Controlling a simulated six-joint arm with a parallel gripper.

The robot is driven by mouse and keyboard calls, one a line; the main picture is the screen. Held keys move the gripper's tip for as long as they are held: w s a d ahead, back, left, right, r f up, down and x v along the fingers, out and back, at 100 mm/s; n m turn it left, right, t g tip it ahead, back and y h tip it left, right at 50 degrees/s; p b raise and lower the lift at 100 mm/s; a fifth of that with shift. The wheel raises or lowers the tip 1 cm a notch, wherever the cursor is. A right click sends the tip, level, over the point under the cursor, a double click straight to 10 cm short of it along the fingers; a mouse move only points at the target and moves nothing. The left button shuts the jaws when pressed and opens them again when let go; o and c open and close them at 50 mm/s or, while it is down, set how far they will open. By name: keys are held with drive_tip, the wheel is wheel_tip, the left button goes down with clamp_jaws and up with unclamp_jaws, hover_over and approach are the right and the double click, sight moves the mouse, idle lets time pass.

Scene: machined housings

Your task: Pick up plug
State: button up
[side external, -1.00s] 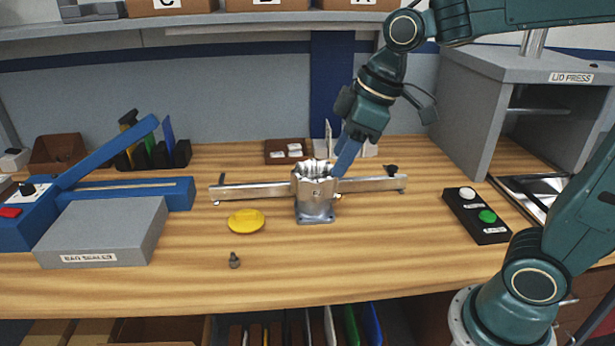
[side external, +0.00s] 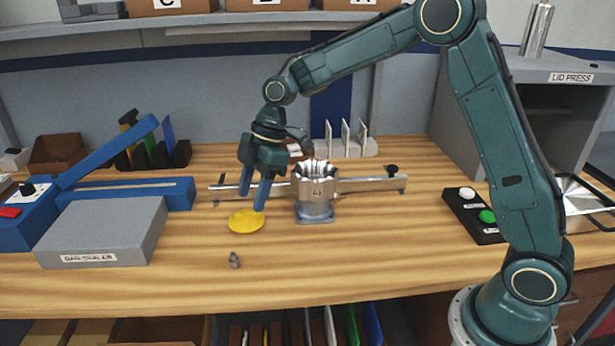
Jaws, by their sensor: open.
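A small grey metal piece (side external: 235,260), which looks like the plug, stands on the bench near its front edge. A round yellow disc (side external: 246,222) lies flat on the wood behind it. My gripper (side external: 253,199) points down with its two blue fingers apart and nothing between them. It hangs just above and behind the yellow disc, clear of the grey piece. The silver machined housing (side external: 315,190) stands upright to the right of my gripper, its open, scalloped top facing up. The inside of the housing is mostly hidden.
A metal clamp bar (side external: 372,184) reaches out on both sides of the housing. The blue and grey bag sealer (side external: 103,232) stands at left. A black button box (side external: 476,215) and the lid press (side external: 530,110) are at right. The front bench strip is mostly clear.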

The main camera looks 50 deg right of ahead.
sight(233, 253)
drive_tip(key=shift+w+a+f+n+y, duration=0.2)
drive_tip(key=shift+w+f, duration=0.1)
drive_tip(key=shift+f, duration=0.25)
drive_tip(key=shift+w+a+f+n+y, duration=0.1)
drive_tip(key=shift+w+f+n, duration=0.15)
drive_tip(key=shift+f, duration=0.3)
drive_tip(key=shift+f, duration=0.1)
drive_tip(key=shift+x, duration=4.2)
drive_tip(key=shift+x, duration=2.55)
clamp_jaws()
